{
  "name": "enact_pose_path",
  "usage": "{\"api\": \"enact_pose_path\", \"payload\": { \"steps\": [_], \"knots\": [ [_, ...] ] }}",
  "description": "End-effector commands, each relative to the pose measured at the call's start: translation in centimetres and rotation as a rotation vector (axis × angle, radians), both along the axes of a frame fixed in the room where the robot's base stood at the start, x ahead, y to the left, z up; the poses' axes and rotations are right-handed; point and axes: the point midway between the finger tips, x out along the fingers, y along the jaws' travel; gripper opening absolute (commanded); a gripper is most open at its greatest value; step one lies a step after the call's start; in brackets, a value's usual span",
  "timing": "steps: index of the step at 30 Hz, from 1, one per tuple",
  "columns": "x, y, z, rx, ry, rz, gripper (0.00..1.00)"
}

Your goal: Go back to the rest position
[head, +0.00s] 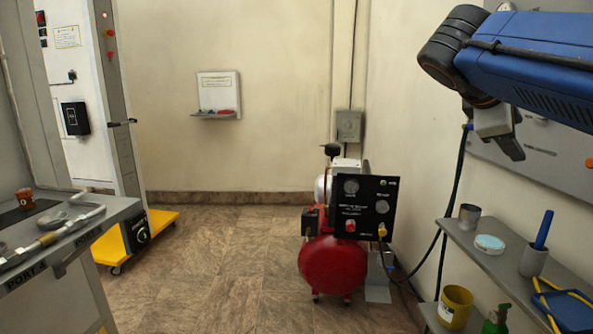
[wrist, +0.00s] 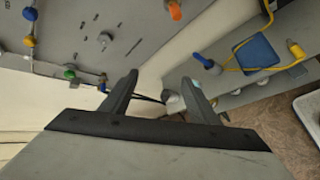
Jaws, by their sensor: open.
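My gripper (wrist: 160,77) is open in the wrist view, its two dark fingers apart with nothing between them. Beyond the fingers are a wall-mounted grey panel (wrist: 140,25) and a grey shelf (wrist: 235,95). No marker for a rest position shows.
The shelf holds a metal cup (head: 469,216), a round tub (head: 489,244), a blue-handled tool in a cup (head: 534,261) and a yellow cable (head: 560,305). A red compressor (head: 332,265) stands on the floor. A workbench (head: 75,240) is left; the middle floor is clear.

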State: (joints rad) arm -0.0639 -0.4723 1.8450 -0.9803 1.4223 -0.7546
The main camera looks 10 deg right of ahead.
Motion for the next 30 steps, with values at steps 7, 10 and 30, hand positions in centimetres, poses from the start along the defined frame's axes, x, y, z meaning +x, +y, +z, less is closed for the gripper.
{"api": "enact_pose_path", "payload": {
  "steps": [7, 10, 30],
  "knots": [
    [-2.3, 5.2, -14.5, 0.387, -0.131, -0.025, 0.55],
    [-3.7, 7.8, -19.9, 0.553, -0.184, -0.075, 0.55],
    [-10.5, 18.7, -38.1, 1.196, -0.39, -0.49, 0.55]
  ]
}}
